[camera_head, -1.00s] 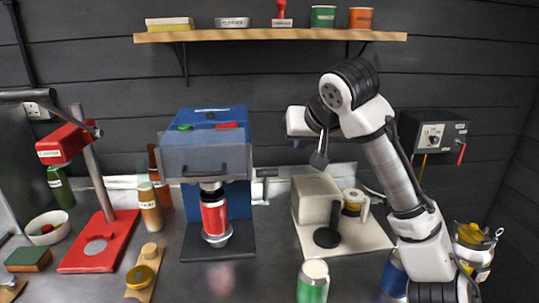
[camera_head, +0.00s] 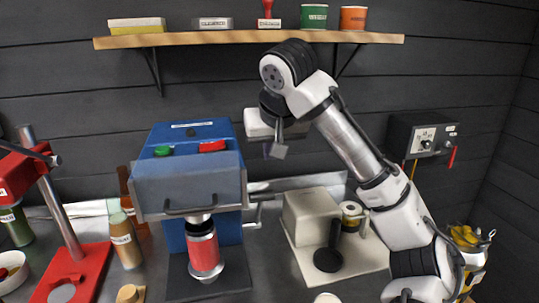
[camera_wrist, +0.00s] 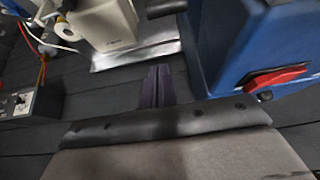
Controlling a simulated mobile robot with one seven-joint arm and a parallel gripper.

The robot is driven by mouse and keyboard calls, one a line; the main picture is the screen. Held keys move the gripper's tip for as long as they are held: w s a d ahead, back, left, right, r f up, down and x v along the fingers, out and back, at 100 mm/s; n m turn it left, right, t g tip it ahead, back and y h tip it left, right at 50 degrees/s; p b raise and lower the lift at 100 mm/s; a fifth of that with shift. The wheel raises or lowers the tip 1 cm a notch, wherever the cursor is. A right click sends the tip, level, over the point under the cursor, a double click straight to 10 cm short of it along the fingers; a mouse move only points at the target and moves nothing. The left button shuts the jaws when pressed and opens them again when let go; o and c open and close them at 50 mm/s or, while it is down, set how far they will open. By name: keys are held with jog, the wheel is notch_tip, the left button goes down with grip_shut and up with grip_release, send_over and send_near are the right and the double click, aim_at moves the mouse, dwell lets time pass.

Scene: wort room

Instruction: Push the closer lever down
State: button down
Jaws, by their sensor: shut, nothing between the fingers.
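The red bench press (camera_head: 20,178) at the left edge of the head view has a slanted grey post and a red base. A dark lever (camera_head: 28,151) runs from its head out of the picture to the left; its far end is cut off, and its label is too blurred to read surely. My gripper (camera_head: 279,150) is shut and empty, pointing down in the air to the right of the blue machine (camera_head: 228,130), well away from the lever. In the wrist view my gripper (camera_wrist: 156,84) shows dark closed fingers; the lever is not seen there.
The blue machine holds a red can (camera_head: 204,252) and has a crank (camera_head: 255,212) on its right side. It stands between my gripper and the red press. A beige device (camera_head: 308,213) sits on a tray below my gripper. A shelf (camera_head: 250,38) hangs above.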

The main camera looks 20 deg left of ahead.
notch_tip(320, 180, down, 8)
jog(key=p, duration=0.3)
jog(key=shift+a+r, duration=0.1)
dwell(0.3)
jog(key=shift+w, duration=0.15)
